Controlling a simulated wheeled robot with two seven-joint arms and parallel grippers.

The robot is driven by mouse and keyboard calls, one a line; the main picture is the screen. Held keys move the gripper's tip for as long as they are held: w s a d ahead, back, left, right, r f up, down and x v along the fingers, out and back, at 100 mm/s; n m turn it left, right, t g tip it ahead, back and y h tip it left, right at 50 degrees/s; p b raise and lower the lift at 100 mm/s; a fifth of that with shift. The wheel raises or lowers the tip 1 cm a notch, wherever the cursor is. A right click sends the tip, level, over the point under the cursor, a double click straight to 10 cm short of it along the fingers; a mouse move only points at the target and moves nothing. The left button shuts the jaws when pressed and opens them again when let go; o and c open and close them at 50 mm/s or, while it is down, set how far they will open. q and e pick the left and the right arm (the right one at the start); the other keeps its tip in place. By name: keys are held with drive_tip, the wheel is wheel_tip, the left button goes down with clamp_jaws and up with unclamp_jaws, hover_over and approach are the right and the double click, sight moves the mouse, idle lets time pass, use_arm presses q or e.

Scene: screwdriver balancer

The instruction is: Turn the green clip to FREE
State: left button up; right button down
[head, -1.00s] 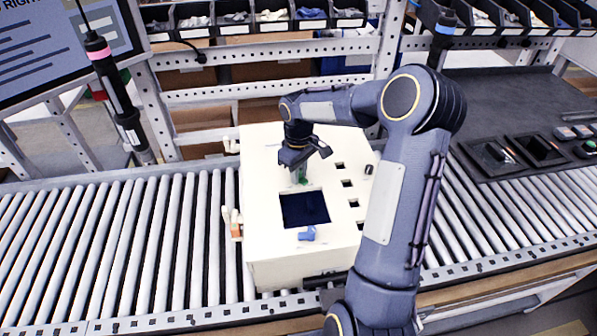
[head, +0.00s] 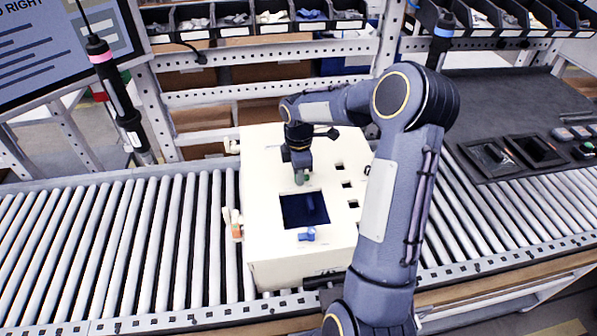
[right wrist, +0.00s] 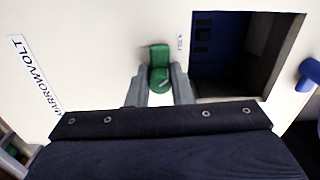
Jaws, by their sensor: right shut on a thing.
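The green clip (head: 299,179) is on the top of the cream box (head: 268,255), just behind the square dark opening. My right gripper (head: 301,172) points down onto it and is shut on the clip. In the right wrist view the green clip (right wrist: 160,57) sits between the two grey fingertips (right wrist: 161,88), with its flat tab sticking out beyond them. A small label (right wrist: 180,42) stands beside it, too small to read. My left gripper is not in view.
A blue clip (head: 306,235) sits in front of the dark opening (head: 292,209). Small square holes (head: 347,184) run along the box's right side. The box stands on a roller conveyor (head: 120,245). Hanging screwdrivers (head: 128,118) are at left; a dark bench (head: 510,100) is at right.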

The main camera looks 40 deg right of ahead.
drive_tip(key=shift+n, duration=0.9)
drive_tip(key=shift+d, duration=0.1)
drive_tip(key=c, duration=1.3)
unclamp_jaws()
drive_tip(key=shift+s, duration=0.1)
drive_tip(key=shift+o, duration=0.2)
drive_tip(key=shift+r, duration=0.1)
wheel_tip(320, 180, up, 8)
drive_tip(key=shift+f+b, duration=0.2)
drive_tip(key=shift+b, duration=0.3)
